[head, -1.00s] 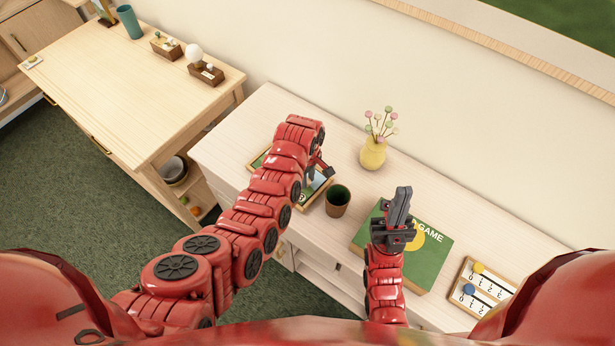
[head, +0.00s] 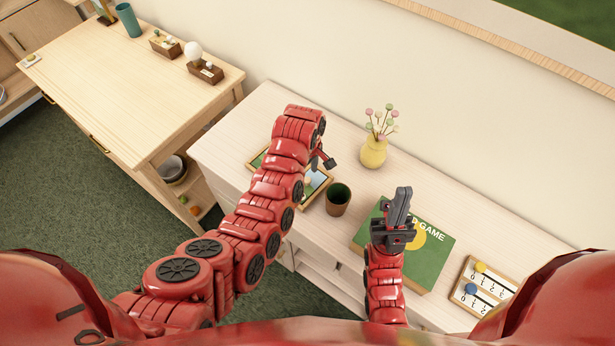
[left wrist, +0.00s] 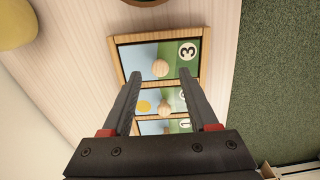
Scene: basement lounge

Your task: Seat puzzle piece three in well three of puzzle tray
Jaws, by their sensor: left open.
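The puzzle tray (head: 325,194) is a wooden frame on the pale cabinet, mostly hidden by my left arm in the head view. In the left wrist view the tray (left wrist: 116,66) shows several picture sections in a row. Puzzle piece three (left wrist: 145,58), with a white 3 and a round wooden knob, lies within the end section, which is well three; I cannot tell whether it sits flush. My left gripper (left wrist: 160,76) is open above the tray, its fingertips on either side of the knob, gripping nothing. My right gripper (head: 402,205) looks shut and empty above the green game box.
The green game box (head: 432,250) and a number board (head: 470,300) lie to the right. A wooden desk (head: 150,85) stands at left.

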